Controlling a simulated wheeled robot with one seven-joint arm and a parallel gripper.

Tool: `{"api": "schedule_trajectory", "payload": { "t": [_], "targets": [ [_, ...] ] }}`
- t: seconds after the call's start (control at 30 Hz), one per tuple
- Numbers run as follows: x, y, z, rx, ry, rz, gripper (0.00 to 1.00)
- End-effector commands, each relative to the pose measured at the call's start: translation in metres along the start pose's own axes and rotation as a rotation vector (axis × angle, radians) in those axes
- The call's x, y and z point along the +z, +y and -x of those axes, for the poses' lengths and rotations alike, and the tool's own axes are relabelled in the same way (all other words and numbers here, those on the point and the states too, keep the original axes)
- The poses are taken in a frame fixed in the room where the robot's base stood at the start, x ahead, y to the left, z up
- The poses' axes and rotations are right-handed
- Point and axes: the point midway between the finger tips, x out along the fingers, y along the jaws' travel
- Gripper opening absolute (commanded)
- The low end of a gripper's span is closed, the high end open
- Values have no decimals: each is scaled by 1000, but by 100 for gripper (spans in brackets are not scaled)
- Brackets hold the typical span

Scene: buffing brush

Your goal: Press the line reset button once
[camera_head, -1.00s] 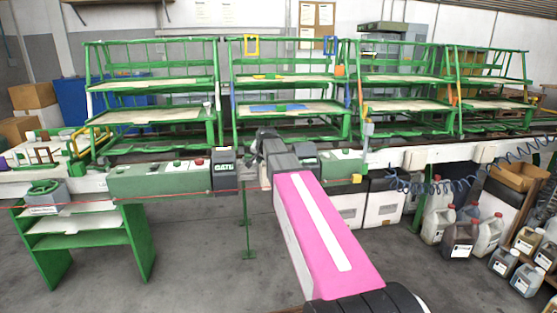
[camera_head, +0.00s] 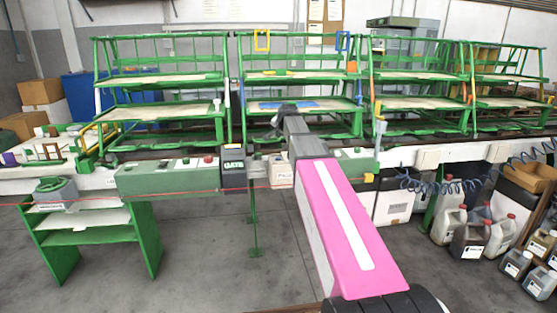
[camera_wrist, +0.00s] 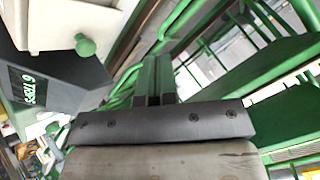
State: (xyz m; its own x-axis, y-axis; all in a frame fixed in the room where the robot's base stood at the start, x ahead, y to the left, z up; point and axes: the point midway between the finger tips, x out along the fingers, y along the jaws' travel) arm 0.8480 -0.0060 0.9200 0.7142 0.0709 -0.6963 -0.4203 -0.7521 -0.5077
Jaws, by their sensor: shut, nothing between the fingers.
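My gripper (camera_wrist: 153,98) is shut and empty in the wrist view, its dark fingers together in the middle. In the head view the end of my arm (camera_head: 288,112) is raised over the line, and the fingers cannot be made out. In the wrist view a round green button (camera_wrist: 85,45) stands on a pale housing at the upper left, apart from the fingers. No reset label is readable, so I cannot tell which is the line reset button.
A dark sign box (camera_head: 233,167) stands beside the control box. Green racks (camera_head: 165,110) line the back. A green shelf stand (camera_head: 95,238) is at the left front. Canisters (camera_head: 470,238) and a coiled blue hose (camera_head: 430,186) are at the right. Grey floor is clear in front.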

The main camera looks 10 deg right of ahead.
Motion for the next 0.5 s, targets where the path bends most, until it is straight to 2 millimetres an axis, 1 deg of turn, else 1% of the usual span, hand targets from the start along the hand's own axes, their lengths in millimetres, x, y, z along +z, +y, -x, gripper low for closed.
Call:
{"api": "schedule_trajectory", "payload": {
  "t": [0.5],
  "targets": [
    [31, 31, -42, 2, -2, 1, 0]
  ]
}}
